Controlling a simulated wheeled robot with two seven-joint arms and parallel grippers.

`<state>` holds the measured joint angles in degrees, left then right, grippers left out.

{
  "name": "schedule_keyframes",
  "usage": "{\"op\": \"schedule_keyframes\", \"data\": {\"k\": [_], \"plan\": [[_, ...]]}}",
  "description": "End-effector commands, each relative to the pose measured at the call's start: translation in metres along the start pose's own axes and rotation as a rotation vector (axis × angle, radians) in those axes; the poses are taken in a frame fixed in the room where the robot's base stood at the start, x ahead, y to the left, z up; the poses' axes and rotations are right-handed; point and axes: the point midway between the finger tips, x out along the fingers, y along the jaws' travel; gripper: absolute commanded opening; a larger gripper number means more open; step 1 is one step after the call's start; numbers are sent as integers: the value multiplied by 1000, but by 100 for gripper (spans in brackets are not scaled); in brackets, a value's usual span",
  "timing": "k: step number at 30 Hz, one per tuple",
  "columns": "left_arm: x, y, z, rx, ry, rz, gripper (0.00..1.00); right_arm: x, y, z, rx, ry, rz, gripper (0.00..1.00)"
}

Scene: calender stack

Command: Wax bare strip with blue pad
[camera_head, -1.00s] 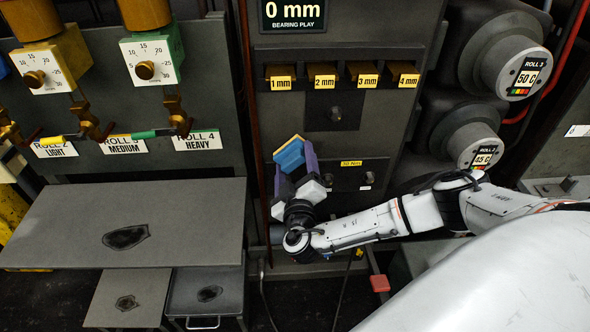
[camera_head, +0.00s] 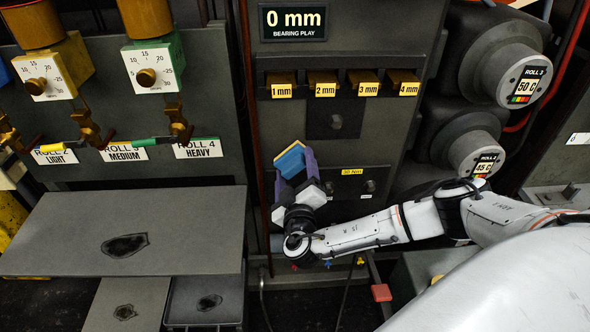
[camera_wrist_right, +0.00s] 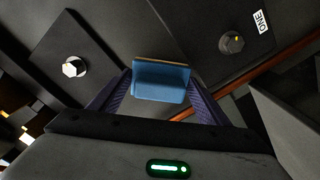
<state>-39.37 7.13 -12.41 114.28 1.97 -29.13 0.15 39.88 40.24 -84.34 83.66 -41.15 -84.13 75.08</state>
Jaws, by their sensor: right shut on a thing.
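My right gripper (camera_head: 293,168) is shut on the blue pad (camera_head: 290,161), which has a thin tan edge along its top. The pad sits between the purple fingers, in front of the dark machine panel below the numbered slots. In the right wrist view the pad (camera_wrist_right: 161,82) lies between both fingers, with the panel behind it. Dark irregular patches show on the large grey plate (camera_head: 60,230) at left and on the two smaller plates below it. I cannot tell which surface is the bare strip. My left gripper is not in view.
A panel with slots marked 1 mm to 4 mm (camera_head: 325,84) stands behind the gripper, under a 0 mm display (camera_head: 293,21). Rolls (camera_head: 521,84) are at right. Dial boxes (camera_head: 152,70) and hanging brass fittings are at upper left. A red block (camera_head: 381,292) is low, right of centre.

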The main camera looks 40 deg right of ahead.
Motion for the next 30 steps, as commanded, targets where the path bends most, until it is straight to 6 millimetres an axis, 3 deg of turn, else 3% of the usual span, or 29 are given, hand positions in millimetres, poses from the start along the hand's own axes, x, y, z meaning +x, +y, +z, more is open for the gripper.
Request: {"op": "schedule_keyframes", "data": {"k": [22, 30], "plan": [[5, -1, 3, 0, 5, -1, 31, 14, 2, 0, 0, 0, 2, 52], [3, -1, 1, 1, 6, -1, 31, 12, 14, 12, -1, -2, 3, 52]]}}
